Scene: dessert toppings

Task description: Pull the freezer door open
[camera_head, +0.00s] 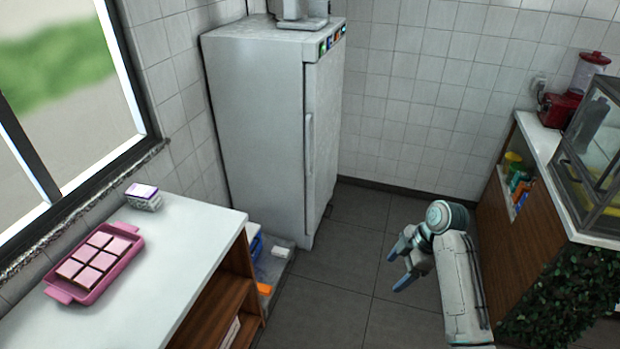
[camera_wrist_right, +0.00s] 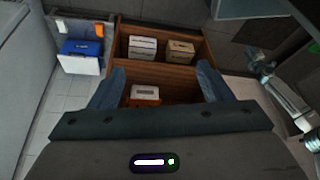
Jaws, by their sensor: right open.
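The freezer (camera_head: 255,115) is a tall white cabinet against the tiled wall in the head view. Its door (camera_head: 322,130) faces right and looks shut, with a long vertical handle (camera_head: 310,145). My right gripper (camera_head: 396,268) is open and empty, right of the freezer and apart from the handle, over the dark floor. In the right wrist view its two fingers (camera_wrist_right: 160,85) are spread with nothing held between them. A pale wall at the left edge of that view may be the freezer; I cannot tell. My left gripper does not show in the head view.
A white counter (camera_head: 190,240) with a pink tray (camera_head: 65,292) and a small box (camera_head: 143,197) stands at left. A wooden counter (camera_head: 540,190) with a glass case (camera_head: 595,150) stands at right. Grey floor (camera_head: 345,270) lies free between them.

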